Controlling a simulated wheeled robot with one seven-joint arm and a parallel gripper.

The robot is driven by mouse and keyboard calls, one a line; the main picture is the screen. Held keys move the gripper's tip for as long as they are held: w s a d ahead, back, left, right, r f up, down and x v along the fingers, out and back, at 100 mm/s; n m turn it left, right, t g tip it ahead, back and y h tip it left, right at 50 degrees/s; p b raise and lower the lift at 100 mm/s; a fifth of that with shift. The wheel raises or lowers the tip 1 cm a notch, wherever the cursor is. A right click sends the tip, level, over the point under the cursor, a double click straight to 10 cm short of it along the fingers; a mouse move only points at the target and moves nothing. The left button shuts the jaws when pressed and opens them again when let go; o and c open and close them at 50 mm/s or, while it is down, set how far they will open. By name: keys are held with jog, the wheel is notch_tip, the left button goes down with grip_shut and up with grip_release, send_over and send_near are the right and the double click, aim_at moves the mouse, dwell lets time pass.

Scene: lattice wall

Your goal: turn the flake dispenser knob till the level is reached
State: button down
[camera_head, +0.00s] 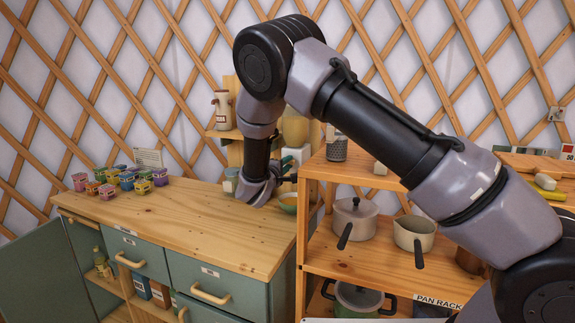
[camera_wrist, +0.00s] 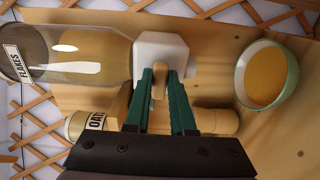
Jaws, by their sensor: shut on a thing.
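The flake dispenser shows in the wrist view as a clear, rounded container (camera_wrist: 85,55) labelled FLAKES, joined to a white block (camera_wrist: 160,47). A small tan knob (camera_wrist: 158,88) stands out from the block. My gripper (camera_wrist: 161,76) has its two green fingers shut on this knob, one on each side. A pale green bowl (camera_wrist: 283,60) with a smooth golden-orange fill sits by the outlet end of the block. In the head view, the bowl (camera_head: 288,203) stands on the wooden counter, and my arm hides most of the dispenser (camera_head: 295,128).
Several small coloured tubs (camera_head: 125,178) stand on the counter's left (camera_head: 200,225). A shelf with pots (camera_head: 353,218) is at the right. A cabinet door (camera_head: 35,262) hangs open at lower left.

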dwell(0.3)
jog(key=c, duration=0.8)
grip_release()
jog(key=shift+o, duration=0.2)
jog(key=shift+s, duration=0.1)
jog(key=v, duration=1)
jog(key=shift+s, duration=0.35)
jog(key=shift+a, duration=0.15)
